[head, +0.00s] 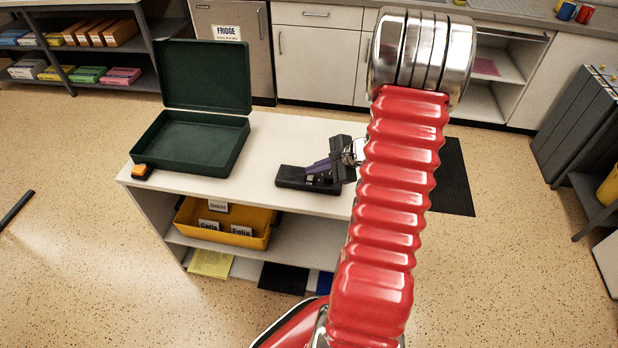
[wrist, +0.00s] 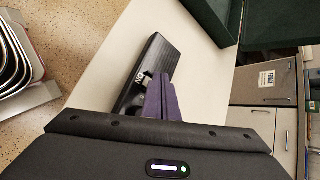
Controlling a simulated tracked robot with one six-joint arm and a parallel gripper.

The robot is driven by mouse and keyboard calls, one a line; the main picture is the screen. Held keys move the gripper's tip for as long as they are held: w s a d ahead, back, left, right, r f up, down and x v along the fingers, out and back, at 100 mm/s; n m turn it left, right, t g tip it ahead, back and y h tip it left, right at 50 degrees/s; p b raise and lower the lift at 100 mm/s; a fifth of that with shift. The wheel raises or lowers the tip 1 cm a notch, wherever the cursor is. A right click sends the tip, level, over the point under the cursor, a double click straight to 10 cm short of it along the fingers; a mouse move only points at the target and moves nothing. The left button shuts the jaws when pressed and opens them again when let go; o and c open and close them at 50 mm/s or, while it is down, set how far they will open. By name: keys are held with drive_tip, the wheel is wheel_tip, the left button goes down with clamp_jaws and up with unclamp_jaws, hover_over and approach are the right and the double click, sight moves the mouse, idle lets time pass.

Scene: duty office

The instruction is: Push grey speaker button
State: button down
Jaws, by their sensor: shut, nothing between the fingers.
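A dark, flat box (head: 293,180), which looks like the speaker, lies on the white table near its front edge in the head view. In the wrist view the same dark box (wrist: 154,58) has a white ON label (wrist: 140,79) on its top. My gripper (head: 316,168) is shut and empty, with its purple fingers pointing at the box; they also show in the wrist view (wrist: 160,92). The fingertips overlap the box beside the ON label. I cannot tell whether they touch it. The button itself is not clearly seen and may be hidden by the fingers.
An open green case (head: 190,143) stands on the table's left part, with a small orange and black item (head: 141,171) at its corner. A yellow bin (head: 225,225) sits on the shelf below. The white table top (head: 275,145) is clear between case and box.

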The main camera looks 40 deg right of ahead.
drive_tip(key=shift+f, duration=0.55)
idle(0.7)
drive_tip(key=shift+r, duration=0.7)
drive_tip(key=shift+r, duration=0.1)
drive_tip(key=shift+r, duration=2.95)
